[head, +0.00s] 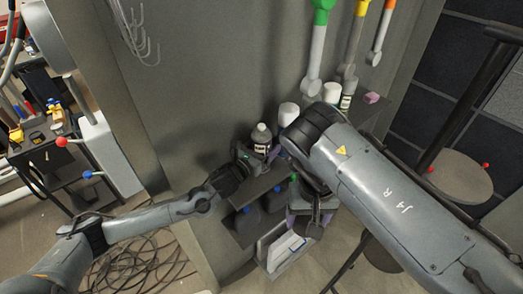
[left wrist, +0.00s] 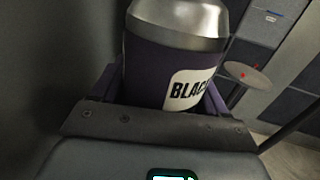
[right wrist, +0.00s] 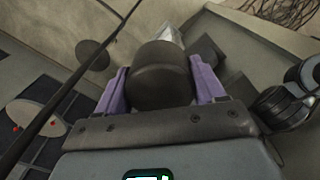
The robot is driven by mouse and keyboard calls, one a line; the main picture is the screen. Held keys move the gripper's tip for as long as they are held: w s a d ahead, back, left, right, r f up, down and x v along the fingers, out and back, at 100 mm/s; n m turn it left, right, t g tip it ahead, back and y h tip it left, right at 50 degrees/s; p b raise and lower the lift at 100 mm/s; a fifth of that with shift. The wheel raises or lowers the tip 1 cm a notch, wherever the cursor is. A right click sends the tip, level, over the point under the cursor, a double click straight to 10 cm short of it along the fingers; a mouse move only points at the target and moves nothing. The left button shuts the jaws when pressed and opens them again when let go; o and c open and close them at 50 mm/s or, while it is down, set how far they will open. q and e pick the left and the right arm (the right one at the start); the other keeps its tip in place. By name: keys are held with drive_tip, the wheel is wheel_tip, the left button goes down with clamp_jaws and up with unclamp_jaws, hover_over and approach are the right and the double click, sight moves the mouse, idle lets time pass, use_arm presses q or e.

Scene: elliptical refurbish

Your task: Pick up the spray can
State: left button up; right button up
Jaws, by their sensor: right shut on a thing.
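The spray can (head: 261,138) is dark with a grey top and stands upright on the shelf against the grey wall. In the left wrist view the can (left wrist: 165,65) is large, with a white label reading "BLAC", partly cut off. My left gripper (head: 247,153) is open, with the can between its purple fingers; whether they touch it cannot be told. My right gripper (right wrist: 160,90) is shut on a dark rounded object (right wrist: 160,75), with purple fingers on both sides of it. In the head view my right arm hides part of that gripper.
Dark bottles with coloured caps sit below. Coloured-handled tools hang above. A round stool seat (head: 460,178) stands at right, and cables (head: 140,262) lie on the floor.

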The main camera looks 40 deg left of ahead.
sight(266, 136)
use_arm(q)
drive_tip(key=shift+r, duration=0.1)
drive_tip(key=c, duration=0.3)
drive_tip(key=shift+r+p, duration=0.7)
drive_tip(key=shift+r, duration=0.2)
use_arm(e)
drive_tip(key=shift+r, duration=0.7)
use_arm(q)
drive_tip(key=r+p, duration=0.2)
drive_tip(key=r, duration=0.1)
drive_tip(key=shift+d, duration=0.35)
use_arm(e)
wheel_tip(266, 136, up, 2)
drive_tip(key=shift+r, duration=0.1)
use_arm(q)
drive_tip(key=d+r+p, duration=0.1)
drive_tip(key=d+r, duration=0.2)
drive_tip(key=d, duration=0.2)
drive_tip(key=s+d+r+p, duration=0.1)
drive_tip(key=d+r+p, duration=0.1)
drive_tip(key=d, duration=0.4)
drive_tip(key=shift+r, duration=0.6)
use_arm(e)
wheel_tip(266, 136, up, 3)
drive_tip(key=shift+f, duration=0.15)
